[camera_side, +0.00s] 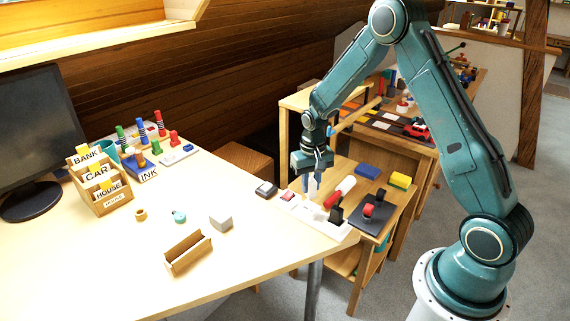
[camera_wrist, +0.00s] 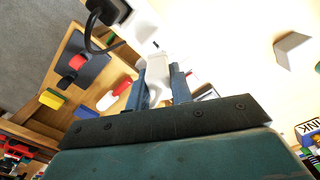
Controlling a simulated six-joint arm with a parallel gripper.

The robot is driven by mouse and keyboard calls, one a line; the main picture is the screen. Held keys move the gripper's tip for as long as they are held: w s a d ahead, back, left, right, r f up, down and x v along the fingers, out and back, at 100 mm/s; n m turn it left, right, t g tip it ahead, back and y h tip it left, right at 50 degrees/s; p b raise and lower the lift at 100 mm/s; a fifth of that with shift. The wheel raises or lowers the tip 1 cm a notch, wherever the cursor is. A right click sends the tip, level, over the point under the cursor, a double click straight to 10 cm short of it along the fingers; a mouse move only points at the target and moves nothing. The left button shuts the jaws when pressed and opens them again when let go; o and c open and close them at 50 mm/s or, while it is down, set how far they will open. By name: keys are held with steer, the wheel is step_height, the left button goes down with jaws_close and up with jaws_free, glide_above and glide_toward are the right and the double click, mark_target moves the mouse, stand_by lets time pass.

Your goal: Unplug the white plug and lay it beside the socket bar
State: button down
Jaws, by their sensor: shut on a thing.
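The white plug (camera_wrist: 157,68) is between the two fingers of my gripper (camera_wrist: 159,80) in the wrist view. My gripper is shut on it. In the side view my gripper (camera_side: 312,187) points down over the socket bar's left part, and the fingers mostly hide the plug. The white socket bar (camera_side: 328,226) lies near the table's right corner; part of it also shows in the wrist view (camera_wrist: 143,24). A black plug (camera_side: 336,215) stands in the bar, with its dark cord in the wrist view. I cannot tell whether the white plug is still seated.
A dark device (camera_side: 265,189) lies left of the bar. A grey block (camera_side: 221,223), a teal item (camera_side: 179,216) and a wooden holder (camera_side: 188,251) stand on the table. A lower wooden surface at right bears a blue block (camera_side: 367,171), a yellow block (camera_side: 400,180) and a dark plate (camera_side: 382,222).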

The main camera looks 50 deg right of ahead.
steer(key=shift+a, duration=0.15)
steer(key=a, duration=1.2)
stand_by(1.2)
steer(key=shift+w, duration=0.15)
steer(key=shift+w+f, duration=0.65)
steer(key=shift+w, duration=0.7)
steer(key=shift+w+f, duration=0.65)
steer(key=shift+w, duration=0.65)
steer(key=shift+w+f, duration=0.65)
steer(key=shift+w, duration=0.7)
step_height(320, 180, up, 18)
steer(key=n, duration=0.6)
step_height(320, 180, down, 16)
steer(key=shift+f, duration=0.25)
steer(key=shift+f, duration=0.1)
